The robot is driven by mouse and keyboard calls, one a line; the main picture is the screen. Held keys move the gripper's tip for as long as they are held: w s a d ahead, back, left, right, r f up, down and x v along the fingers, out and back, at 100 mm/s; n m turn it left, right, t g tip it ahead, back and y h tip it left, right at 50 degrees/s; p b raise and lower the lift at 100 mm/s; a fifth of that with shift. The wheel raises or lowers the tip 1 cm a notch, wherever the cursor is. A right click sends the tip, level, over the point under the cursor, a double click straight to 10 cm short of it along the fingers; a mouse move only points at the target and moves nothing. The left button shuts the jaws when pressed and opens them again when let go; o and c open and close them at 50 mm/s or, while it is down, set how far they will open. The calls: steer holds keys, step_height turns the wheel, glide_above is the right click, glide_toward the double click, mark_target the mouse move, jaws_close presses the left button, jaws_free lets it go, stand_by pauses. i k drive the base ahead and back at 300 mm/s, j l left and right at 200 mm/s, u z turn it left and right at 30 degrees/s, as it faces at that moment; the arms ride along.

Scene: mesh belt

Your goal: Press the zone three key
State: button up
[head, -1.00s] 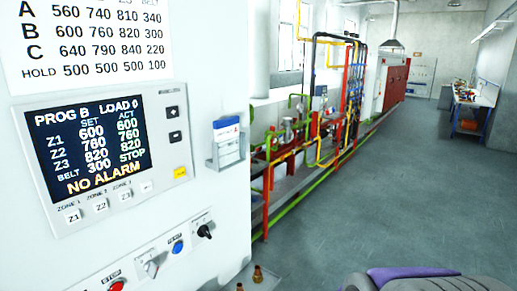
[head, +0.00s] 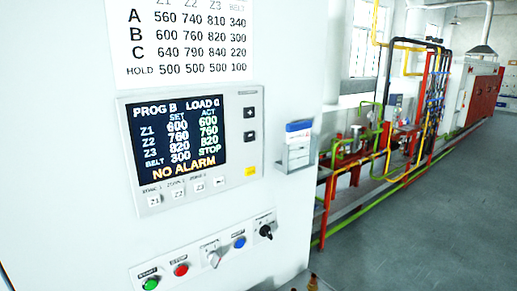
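The zone three key (head: 199,186) is a small pale key marked Z3 in the row under the screen on the white cabinet's control panel. The Z1 key (head: 154,198) and Z2 key (head: 178,192) are to its left, and an arrow key (head: 220,181) is to its right. The screen (head: 180,138) reads PROG B, LOAD 0, Z1 600, Z2 760, Z3 820, belt 300 with STOP, and NO ALARM. Nothing covers the keys. My gripper is not in view.
Below are a green start button (head: 150,283), red stop button (head: 181,269), blue button (head: 239,242) and black knob (head: 265,231). A yellow key (head: 250,171) is at the panel's right. A holder (head: 297,150) sticks out beside it. Floor (head: 430,230) at right is clear.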

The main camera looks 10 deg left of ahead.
mark_target(199, 186)
steer(key=j+u, duration=0.15)
steer(key=u, duration=1)
steer(key=i+l, duration=0.05)
